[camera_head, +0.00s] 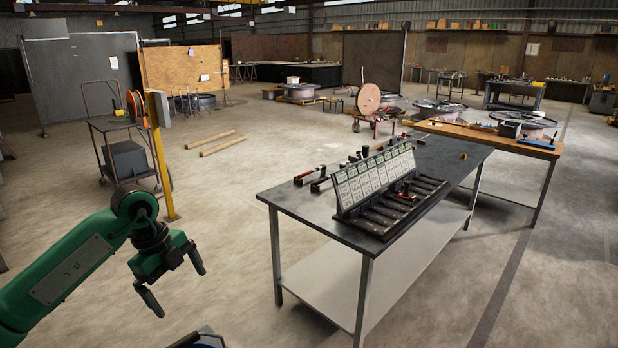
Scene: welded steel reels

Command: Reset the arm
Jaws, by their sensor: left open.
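My left arm, green with dark joints, comes in from the lower left. Its left gripper (174,281) is open and empty, with its two dark fingers spread apart. It hangs over the bare concrete floor, to the left of the dark-topped table and apart from it. My right gripper is not in view.
A steel table (300,205) with a dark top stands right of centre. It bears a slanted rack (377,181) of labelled cards and several tools. A wooden-topped table (487,137) stands behind it. A yellow post (162,165) and a cart (125,125) stand at left. Open floor lies between.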

